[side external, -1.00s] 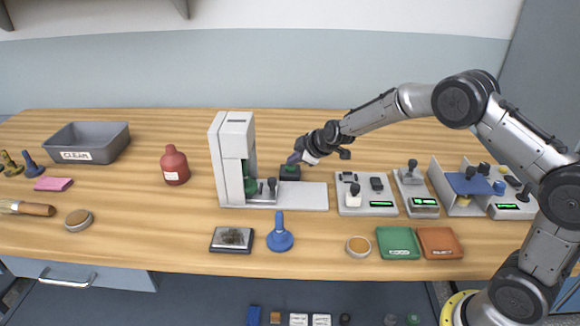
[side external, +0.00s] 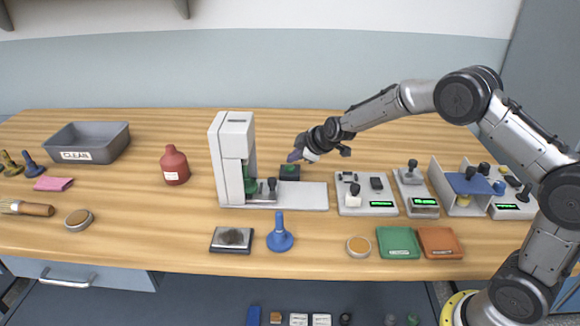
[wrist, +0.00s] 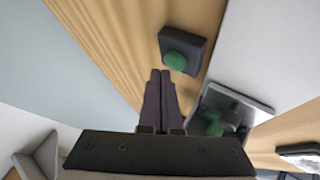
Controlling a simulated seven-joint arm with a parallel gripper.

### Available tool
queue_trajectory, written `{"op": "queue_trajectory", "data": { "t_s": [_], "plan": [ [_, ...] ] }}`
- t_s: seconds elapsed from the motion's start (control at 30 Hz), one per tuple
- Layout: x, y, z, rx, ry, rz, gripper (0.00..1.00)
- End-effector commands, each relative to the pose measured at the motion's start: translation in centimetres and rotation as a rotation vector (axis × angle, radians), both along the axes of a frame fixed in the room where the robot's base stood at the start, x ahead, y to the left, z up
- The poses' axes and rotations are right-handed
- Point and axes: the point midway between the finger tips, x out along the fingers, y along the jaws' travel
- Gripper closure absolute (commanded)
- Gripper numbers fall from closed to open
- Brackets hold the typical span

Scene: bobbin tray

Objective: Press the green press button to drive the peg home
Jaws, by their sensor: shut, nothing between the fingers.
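The green press button (side external: 289,168) sits on a small dark box just right of the press. In the wrist view the round green button (wrist: 175,61) shows uncovered, just beyond my fingertips. My gripper (side external: 293,156) is shut and empty, tilted down above the button's box.
A red bottle (side external: 174,165) and a grey CLEAN bin (side external: 87,143) stand to the left. Control boxes (side external: 381,195) with levers stand right of the press plate.

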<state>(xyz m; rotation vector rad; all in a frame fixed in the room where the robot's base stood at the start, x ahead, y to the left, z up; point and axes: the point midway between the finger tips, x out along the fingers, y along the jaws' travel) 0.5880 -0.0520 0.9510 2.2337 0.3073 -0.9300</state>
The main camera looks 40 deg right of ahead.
Motion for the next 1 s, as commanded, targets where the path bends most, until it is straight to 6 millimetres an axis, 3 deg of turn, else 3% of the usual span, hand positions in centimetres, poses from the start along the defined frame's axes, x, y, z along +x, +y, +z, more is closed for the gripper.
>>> {"op": "queue_trajectory", "data": {
  "t_s": [0.43,1.0],
  "plan": [
    [0.0,0.0,0.7,0.000,-0.001,0.000,1.00],
    [0.0,0.0,5.2,0.000,0.000,0.000,1.00]
  ]
}}
